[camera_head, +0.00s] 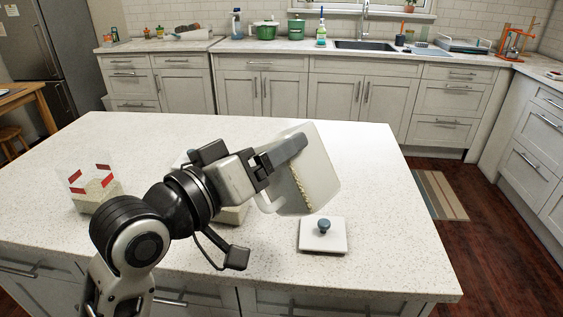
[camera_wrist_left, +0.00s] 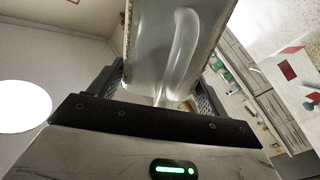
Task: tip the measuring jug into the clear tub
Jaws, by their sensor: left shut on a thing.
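My left gripper (camera_head: 282,175) is shut on a translucent, straight-sided vessel that looks like the measuring jug (camera_head: 318,172). It is held tilted above the right half of the island, with a strip of pale grains along its lower left side. In the left wrist view the jug (camera_wrist_left: 165,45) fills the space between the fingers (camera_wrist_left: 158,92), and a pale curved shape like a handle shows on it. A clear tub with red clips (camera_head: 95,190) stands at the island's left, with pale grainy contents, well apart from the jug. My right gripper is out of view.
A pale container (camera_head: 236,214) stands behind my left forearm, mostly hidden. A white square lid with a blue-grey knob (camera_head: 323,235) lies below and right of the jug. The speckled island top (camera_head: 375,185) is otherwise largely clear.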

